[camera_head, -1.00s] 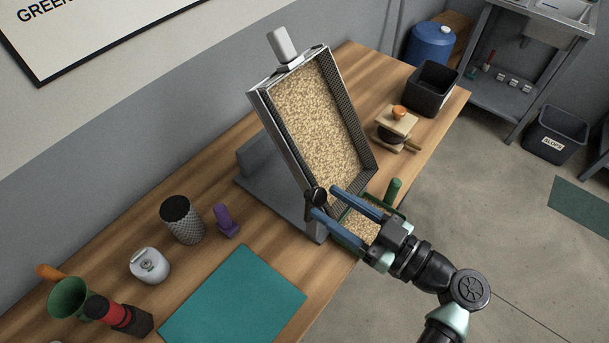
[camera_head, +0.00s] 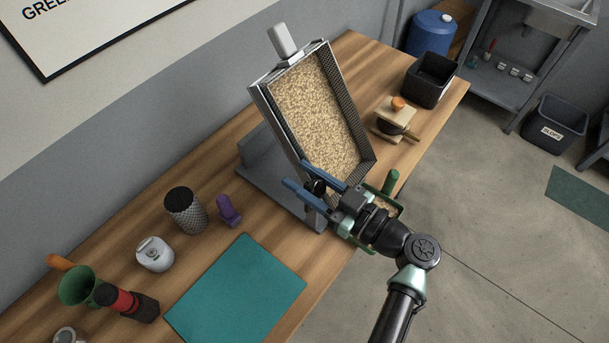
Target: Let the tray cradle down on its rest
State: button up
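The tray cradle (camera_head: 265,105) stands steeply tilted on its grey base (camera_head: 265,190), its tray full of pale beans (camera_head: 318,110). A light grey block-shaped handle (camera_head: 283,41) sticks up from its upper end. A black round knob (camera_head: 315,187) sits at its lower left corner. My gripper (camera_head: 294,174) is open, its two blue fingers spread either side of the knob. I cannot tell whether either finger touches it. A green-handled container (camera_head: 391,182) with beans sits under the cradle's lower end, partly hidden by my gripper.
A wooden block with an orange knob (camera_head: 397,104) and a black bin (camera_head: 431,80) stand right of the cradle. A purple item (camera_head: 228,211), a dark-topped mesh cylinder (camera_head: 185,211) and a white canister (camera_head: 154,254) stand left. A teal mat (camera_head: 238,290) lies clear in front.

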grip_shut()
dwell(0.9)
jog(key=shift+w+a, duration=0.1)
jog(key=w+a+f+g+h+p, duration=0.2)
jog(key=w+a+f+g+h, duration=0.4)
jog(key=a+h, duration=0.2)
jog(key=shift+a+g+h, duration=0.15)
jog(key=shift+g+h, duration=0.25)
jog(key=shift+h, duration=0.3)
dwell(1.1)
jog(key=shift+f, duration=0.1)
dwell(0.4)
